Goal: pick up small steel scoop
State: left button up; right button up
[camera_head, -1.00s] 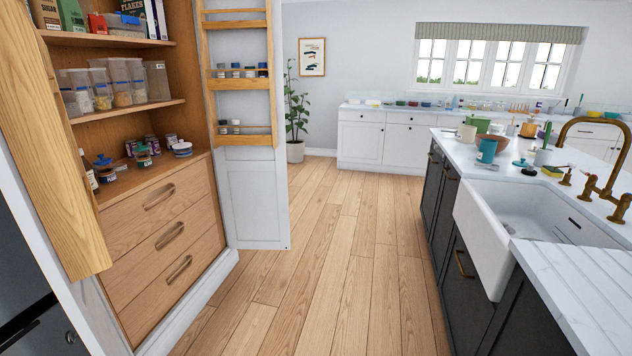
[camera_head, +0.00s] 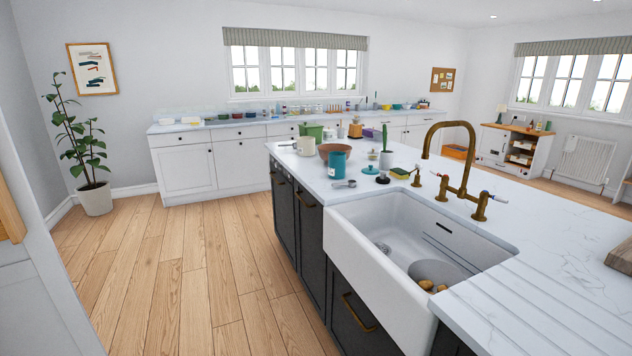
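A small steel scoop (camera_head: 345,184) lies on the white island worktop, near its left edge. It is just in front of a teal canister (camera_head: 339,163) and left of a dark round stopper (camera_head: 382,179). It looks small and grey, and its fine shape is hard to make out. Neither of my grippers shows in the head view.
The island worktop (camera_head: 520,205) has a white sink (camera_head: 375,270) and a brass tap (camera_head: 460,165). The wooden floor (camera_head: 200,270) left of the island is clear.

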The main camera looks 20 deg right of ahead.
aim_at(344, 184)
jog(key=i+z, duration=0.15)
jog(key=i, duration=0.4)
jog(key=i+j+z, duration=0.1)
jog(key=i, duration=0.4)
jog(key=i+j+z, duration=0.15)
jog(key=i, duration=0.4)
